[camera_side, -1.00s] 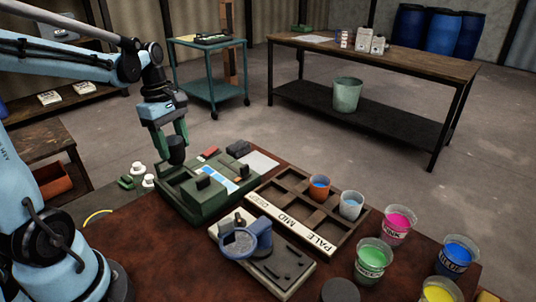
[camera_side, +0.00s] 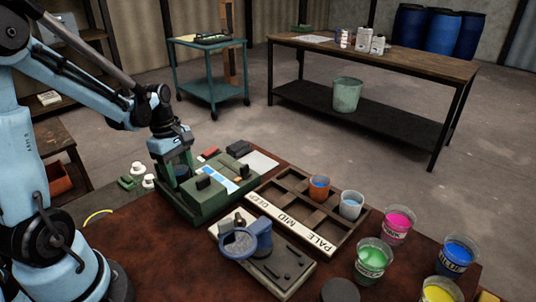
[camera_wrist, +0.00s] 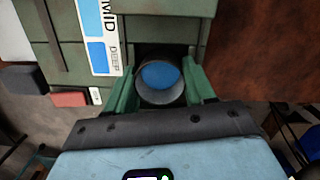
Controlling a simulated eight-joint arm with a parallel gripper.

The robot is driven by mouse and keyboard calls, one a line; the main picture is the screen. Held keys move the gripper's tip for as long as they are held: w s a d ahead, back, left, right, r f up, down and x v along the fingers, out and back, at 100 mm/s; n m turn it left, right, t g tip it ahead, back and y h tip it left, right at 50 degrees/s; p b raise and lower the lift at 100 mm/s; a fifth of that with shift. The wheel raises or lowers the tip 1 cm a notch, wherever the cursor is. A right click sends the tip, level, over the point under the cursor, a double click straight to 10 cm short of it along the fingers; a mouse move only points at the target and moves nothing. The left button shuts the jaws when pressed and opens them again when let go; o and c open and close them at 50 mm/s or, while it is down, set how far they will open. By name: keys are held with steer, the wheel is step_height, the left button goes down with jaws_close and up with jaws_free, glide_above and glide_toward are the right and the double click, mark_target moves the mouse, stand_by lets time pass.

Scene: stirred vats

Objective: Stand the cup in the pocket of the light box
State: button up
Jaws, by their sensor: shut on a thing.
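The cup is dark grey with blue liquid in it; it shows in the wrist view (camera_wrist: 160,82) and, partly hidden, in the side view (camera_side: 181,173). My gripper (camera_side: 178,170) is shut on it, with a green finger on each side. The light box (camera_side: 208,202) is a green box with a lettered, blue-patched strip on top. Its dark square pocket (camera_wrist: 165,51) shows around the cup in the wrist view. The cup is upright at the pocket, at the box's far left part. I cannot tell how deep it sits or whether it touches the pocket floor.
A device with a blue round holder (camera_side: 240,243) lies in front. Several paint cups stand at right. White-capped bottles (camera_side: 148,181) stand left of the light box.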

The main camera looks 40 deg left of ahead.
steer(key=o, duration=1.1)
steer(key=shift+w+f, duration=0.1)
steer(key=shift+f, duration=0.05)
steer(key=shift+o, duration=0.2)
